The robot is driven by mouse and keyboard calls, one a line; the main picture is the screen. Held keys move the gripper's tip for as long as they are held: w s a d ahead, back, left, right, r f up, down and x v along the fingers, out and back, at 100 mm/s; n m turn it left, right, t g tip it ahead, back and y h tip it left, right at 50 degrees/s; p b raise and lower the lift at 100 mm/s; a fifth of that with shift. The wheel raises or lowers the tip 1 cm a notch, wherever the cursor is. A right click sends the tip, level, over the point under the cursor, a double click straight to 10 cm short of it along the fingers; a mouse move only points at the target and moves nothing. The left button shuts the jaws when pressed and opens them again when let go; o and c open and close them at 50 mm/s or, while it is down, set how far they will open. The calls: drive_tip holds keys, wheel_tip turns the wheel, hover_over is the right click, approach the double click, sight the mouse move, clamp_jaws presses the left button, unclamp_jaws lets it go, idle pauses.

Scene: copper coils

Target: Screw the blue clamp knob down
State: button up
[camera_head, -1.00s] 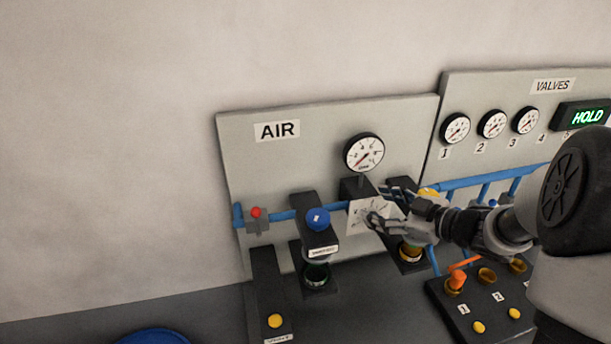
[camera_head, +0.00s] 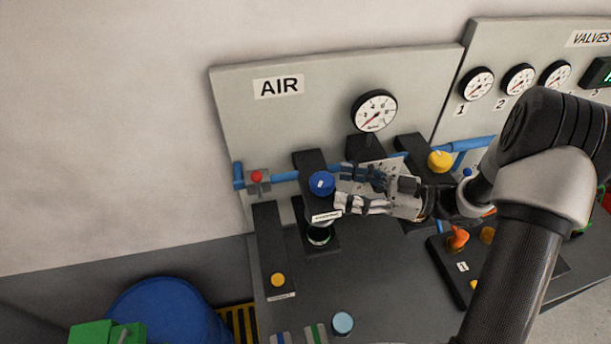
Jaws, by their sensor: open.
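The blue clamp knob (camera_head: 321,184), round with a small white mark, sits on top of a dark block in front of the AIR panel. A white label is on the block below it. A clear bowl with a green rim shows under the block. My gripper (camera_head: 341,188) is open and empty, reaching in from the right with its fingers pointing left. Its fingertips are just right of the knob, one a little above its middle and one a little below. I cannot tell whether they touch it.
A yellow knob (camera_head: 441,161) stands on another dark block behind my gripper. A red knob (camera_head: 257,177) is on the blue pipe to the left. A valve box with an orange lever (camera_head: 458,238) is at right. A blue drum (camera_head: 166,312) stands lower left.

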drive_tip(key=a, duration=0.3)
drive_tip(key=w+a, duration=0.1)
drive_tip(key=a, duration=0.2)
drive_tip(key=w+a, duration=0.1)
drive_tip(key=a, duration=0.2)
drive_tip(key=shift+a, duration=0.4)
drive_tip(key=c, duration=1)
drive_tip(key=shift+c, duration=0.2)
